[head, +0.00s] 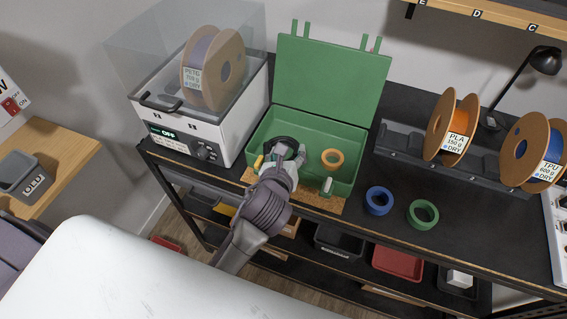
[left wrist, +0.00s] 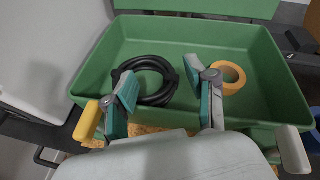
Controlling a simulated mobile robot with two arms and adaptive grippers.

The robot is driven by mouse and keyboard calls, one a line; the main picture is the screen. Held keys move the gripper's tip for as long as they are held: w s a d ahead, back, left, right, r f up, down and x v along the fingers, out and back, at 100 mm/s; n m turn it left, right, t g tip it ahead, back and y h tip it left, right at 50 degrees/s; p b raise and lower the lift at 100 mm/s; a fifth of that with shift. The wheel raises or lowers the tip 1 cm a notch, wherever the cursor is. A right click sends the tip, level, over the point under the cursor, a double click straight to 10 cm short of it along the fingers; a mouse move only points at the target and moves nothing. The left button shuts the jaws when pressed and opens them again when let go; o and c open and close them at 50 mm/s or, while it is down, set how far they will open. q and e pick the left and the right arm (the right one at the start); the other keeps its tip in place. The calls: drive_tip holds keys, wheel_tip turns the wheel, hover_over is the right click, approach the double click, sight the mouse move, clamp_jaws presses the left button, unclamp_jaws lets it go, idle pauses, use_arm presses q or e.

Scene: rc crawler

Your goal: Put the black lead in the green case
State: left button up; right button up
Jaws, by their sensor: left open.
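The green case (head: 312,141) stands open on the black bench with its lid raised behind it. The black lead (head: 284,141) is a coil lying inside the case, left of an orange ring of tape. The left wrist view shows the coiled lead (left wrist: 161,99) flat on the floor of the case (left wrist: 215,47). My left gripper (head: 286,157) reaches over the front of the case. Its fingers (left wrist: 160,88) are apart and hold nothing, with the lead beyond and between them. The gripper partly hides the lead in the head view. My right gripper is not in view.
The orange tape (head: 332,158) lies in the case. A white filament dryer (head: 190,133) stands close on the left. Blue tape (head: 379,200) and green tape (head: 423,214) lie to the right. Spools (head: 452,128) stand on a dark rack behind.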

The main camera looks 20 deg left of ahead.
use_arm(q)
drive_tip(key=v, duration=0.6)
drive_tip(key=shift+s, duration=0.15)
idle(0.3)
